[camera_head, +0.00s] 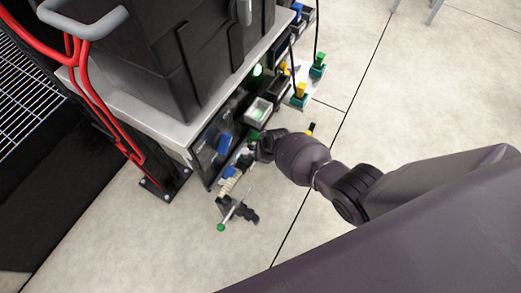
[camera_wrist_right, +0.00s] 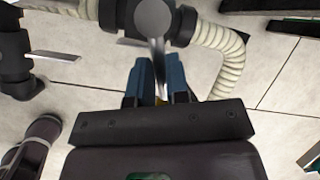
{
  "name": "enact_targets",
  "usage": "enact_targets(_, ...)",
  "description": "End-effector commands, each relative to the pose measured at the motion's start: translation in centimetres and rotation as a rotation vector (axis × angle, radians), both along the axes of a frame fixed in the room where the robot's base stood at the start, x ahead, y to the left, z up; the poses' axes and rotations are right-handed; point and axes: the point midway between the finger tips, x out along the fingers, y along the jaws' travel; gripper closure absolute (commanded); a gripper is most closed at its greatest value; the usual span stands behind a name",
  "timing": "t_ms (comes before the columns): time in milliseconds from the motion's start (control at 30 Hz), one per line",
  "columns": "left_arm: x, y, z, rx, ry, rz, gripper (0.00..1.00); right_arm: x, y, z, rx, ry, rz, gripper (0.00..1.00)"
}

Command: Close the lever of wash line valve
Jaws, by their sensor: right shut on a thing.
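In the right wrist view, my right gripper (camera_wrist_right: 158,84) has its two blue fingers close together on a metal lever (camera_wrist_right: 158,55). The lever runs from the round grey cap of a black valve body (camera_wrist_right: 120,15) down between the fingers, where a bit of yellow shows. A cream ribbed hose (camera_wrist_right: 222,65) leaves the valve on the right. In the head view, my right gripper (camera_head: 264,148) is beside the manifold under the tote shelf, and my wrist hides the lever it holds. No label is readable. My left gripper is not in view.
In the head view, a green-tipped lever (camera_head: 221,227) sticks out low at the front. Valves with yellow knobs (camera_head: 301,91) stand farther back. A black tote (camera_head: 190,60) rests on the light shelf (camera_head: 130,115). Red hoses (camera_head: 85,75) hang at left. The floor at right is clear.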

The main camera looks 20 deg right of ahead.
Motion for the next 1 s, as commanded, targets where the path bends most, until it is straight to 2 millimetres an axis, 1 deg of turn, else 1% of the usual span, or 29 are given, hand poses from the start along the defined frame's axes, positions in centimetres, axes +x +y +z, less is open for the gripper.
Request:
enact_targets(33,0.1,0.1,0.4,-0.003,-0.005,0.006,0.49,0.1,0.3,0.6,0.004,-0.003,-0.029,1.0)
enact_targets(533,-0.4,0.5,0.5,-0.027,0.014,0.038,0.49,-1.1,1.0,0.0,0.002,0.003,-0.327,1.0)
enact_targets(800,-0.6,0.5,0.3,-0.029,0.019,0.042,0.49,-1.2,1.0,-0.1,0.0,0.003,-0.404,1.0)
enact_targets(1000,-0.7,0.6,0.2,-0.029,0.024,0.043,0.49,-1.2,1.0,-0.2,-0.001,0.005,-0.423,1.0)
